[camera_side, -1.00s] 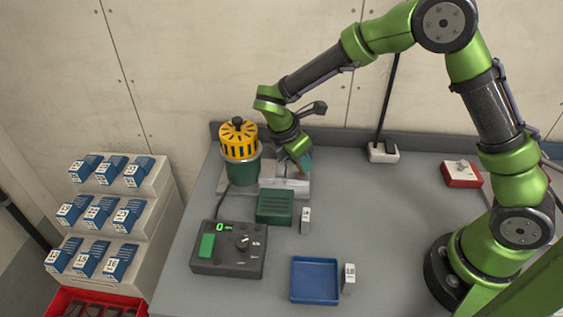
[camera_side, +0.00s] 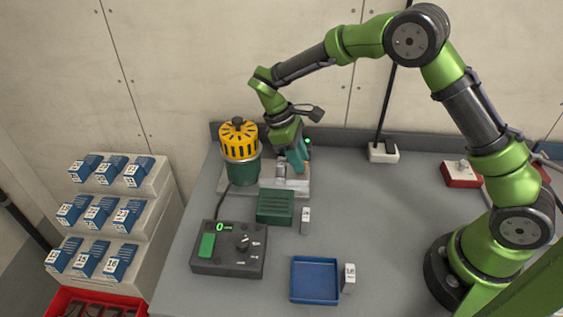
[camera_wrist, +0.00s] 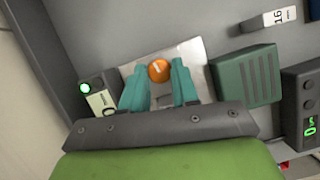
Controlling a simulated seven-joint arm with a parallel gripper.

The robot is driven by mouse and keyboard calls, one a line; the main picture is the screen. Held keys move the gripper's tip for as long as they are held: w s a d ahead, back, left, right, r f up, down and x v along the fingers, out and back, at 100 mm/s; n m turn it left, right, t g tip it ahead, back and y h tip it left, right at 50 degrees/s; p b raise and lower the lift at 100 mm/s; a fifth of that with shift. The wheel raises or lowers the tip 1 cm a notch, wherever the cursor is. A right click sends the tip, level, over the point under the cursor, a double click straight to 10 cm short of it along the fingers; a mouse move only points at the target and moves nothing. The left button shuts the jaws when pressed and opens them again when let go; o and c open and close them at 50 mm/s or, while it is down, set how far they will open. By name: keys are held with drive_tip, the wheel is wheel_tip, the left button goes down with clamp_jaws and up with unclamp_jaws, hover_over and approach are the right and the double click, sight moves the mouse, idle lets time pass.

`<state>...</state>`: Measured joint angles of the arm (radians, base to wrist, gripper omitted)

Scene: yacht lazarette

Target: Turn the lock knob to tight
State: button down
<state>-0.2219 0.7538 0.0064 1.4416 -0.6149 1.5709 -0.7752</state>
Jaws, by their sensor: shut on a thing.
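The lock knob (camera_wrist: 159,70) is a round orange knob with a pale mark, on a light metal plate (camera_wrist: 193,52) in the wrist view. My gripper (camera_wrist: 160,76) has two teal fingers, one on each side of the knob, and is shut on it. In the side view my gripper (camera_side: 296,168) reaches down to the metal fixture (camera_side: 284,184), and its fingers mostly hide the knob there. No readable tight marking shows near the knob.
A green drum with a yellow slotted top (camera_side: 239,140) stands close left of my gripper. In front are a green ribbed box (camera_side: 275,207), a dark control box (camera_side: 229,262) and a blue tray (camera_side: 315,280). A lit green lamp (camera_wrist: 84,87) is nearby.

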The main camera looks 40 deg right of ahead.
drive_tip(key=shift+w+r+m+y, duration=0.1)
drive_tip(key=shift+m+y, duration=0.2)
drive_tip(key=shift+m, duration=0.6)
drive_tip(key=c, duration=1.1)
unclamp_jaws()
drive_tip(key=v, duration=1.6)
drive_tip(key=shift+w+r, duration=0.3)
